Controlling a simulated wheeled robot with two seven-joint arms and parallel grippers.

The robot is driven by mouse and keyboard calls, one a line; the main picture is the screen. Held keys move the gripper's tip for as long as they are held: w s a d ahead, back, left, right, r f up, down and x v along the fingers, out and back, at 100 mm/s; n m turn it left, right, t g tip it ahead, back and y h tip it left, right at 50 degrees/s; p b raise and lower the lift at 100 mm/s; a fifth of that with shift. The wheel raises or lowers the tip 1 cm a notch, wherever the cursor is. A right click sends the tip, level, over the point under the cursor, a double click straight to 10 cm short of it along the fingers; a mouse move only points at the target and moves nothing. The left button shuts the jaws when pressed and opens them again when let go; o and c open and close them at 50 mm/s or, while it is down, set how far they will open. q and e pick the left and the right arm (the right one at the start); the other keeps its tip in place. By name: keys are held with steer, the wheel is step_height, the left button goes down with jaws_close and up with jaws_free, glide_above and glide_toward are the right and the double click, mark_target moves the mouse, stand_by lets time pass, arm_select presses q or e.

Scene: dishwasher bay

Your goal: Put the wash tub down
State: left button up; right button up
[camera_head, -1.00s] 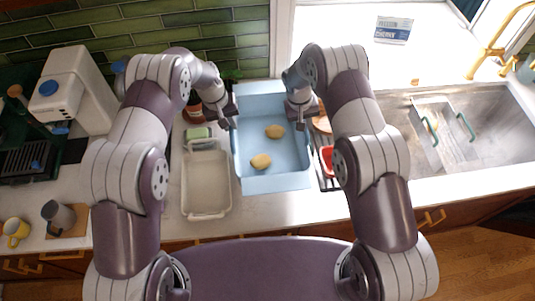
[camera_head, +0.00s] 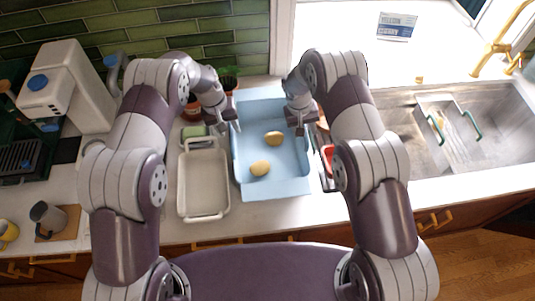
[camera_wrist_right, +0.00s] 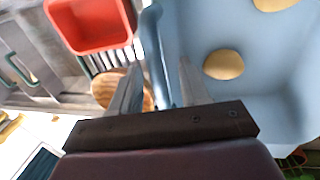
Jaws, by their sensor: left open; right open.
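The light blue wash tub (camera_head: 284,187) is at the middle of the counter in the head view, level, with two yellowish rounded items (camera_head: 260,168) on its floor. Whether its base touches the counter is hard to tell. My left gripper (camera_head: 235,126) is open at the tub's left wall. My right gripper (camera_head: 299,128) is open at its right wall. In the right wrist view, my right gripper's fingers (camera_wrist_right: 158,88) stand apart on either side of the tub's rim and handle; the tub (camera_wrist_right: 195,25) fills the right side there. The left fingertips are too small to see well.
A pale tray (camera_head: 203,180) stands close left of the tub. A red container (camera_wrist_right: 92,22) and a round wooden item (camera_wrist_right: 108,90) are close on the right. The sink (camera_head: 400,125) lies further right. A coffee machine (camera_head: 68,90) and mugs (camera_head: 46,215) are left.

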steer(key=shift+s+r, duration=0.1)
steer(key=shift+r, duration=0.25)
arm_select(q)
step_height(320, 180, up, 11)
steer(key=a, duration=0.2)
arm_select(e)
step_height(320, 180, up, 11)
steer(key=a, duration=0.2)
steer(key=shift+a, duration=0.15)
arm_select(q)
steer(key=shift+s+a, duration=0.1)
steer(key=shift+s, duration=0.05)
arm_select(e)
steer(key=shift+s+r, duration=0.1)
